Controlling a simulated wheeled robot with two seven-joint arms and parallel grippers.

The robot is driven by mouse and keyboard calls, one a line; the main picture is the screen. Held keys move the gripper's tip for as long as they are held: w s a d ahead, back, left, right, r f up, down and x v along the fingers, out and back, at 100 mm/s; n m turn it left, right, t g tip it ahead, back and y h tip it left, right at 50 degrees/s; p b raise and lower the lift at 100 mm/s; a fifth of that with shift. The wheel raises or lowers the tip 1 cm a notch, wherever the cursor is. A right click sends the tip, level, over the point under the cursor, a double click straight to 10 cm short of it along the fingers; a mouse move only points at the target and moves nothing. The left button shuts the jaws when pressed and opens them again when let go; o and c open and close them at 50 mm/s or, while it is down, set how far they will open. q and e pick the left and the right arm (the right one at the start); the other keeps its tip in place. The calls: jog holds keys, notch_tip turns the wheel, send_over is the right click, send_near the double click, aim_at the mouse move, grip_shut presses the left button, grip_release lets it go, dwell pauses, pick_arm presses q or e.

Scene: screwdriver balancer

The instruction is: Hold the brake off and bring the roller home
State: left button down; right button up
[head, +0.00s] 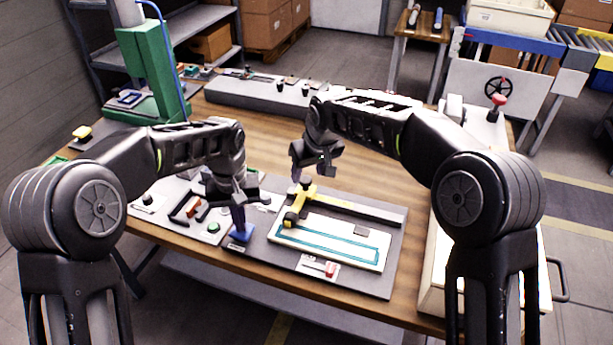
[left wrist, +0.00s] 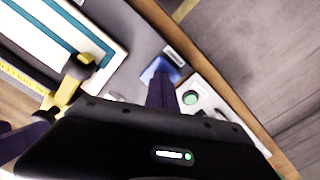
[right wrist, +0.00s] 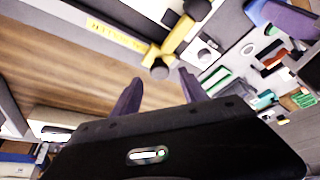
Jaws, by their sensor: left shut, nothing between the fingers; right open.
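The yellow carriage (head: 303,198) sits across a dark rail (head: 355,207), with a black knob at its back end and a roller (head: 290,220) at its front over the left end of a white plate with a teal outline (head: 330,243). It also shows in the left wrist view (left wrist: 68,92) and the right wrist view (right wrist: 178,38). My left gripper (head: 240,224) is shut with its tips on or just above the blue pad (head: 240,235); the left wrist view shows the pad (left wrist: 160,71) partly covered by them. My right gripper (head: 309,173) is open and empty above the carriage's knob (right wrist: 160,68).
Left of the blue pad is a panel with a green button (head: 214,227) and a red-and-black handle (head: 192,207). A small red switch (head: 330,268) sits before the plate. A long grey block (head: 260,95) lies at the back. The wooden table between is clear.

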aim_at(306, 179)
jog(key=shift+x, duration=1.65)
jog(key=shift+c, duration=0.2)
jog(key=shift+r, duration=0.1)
grip_shut()
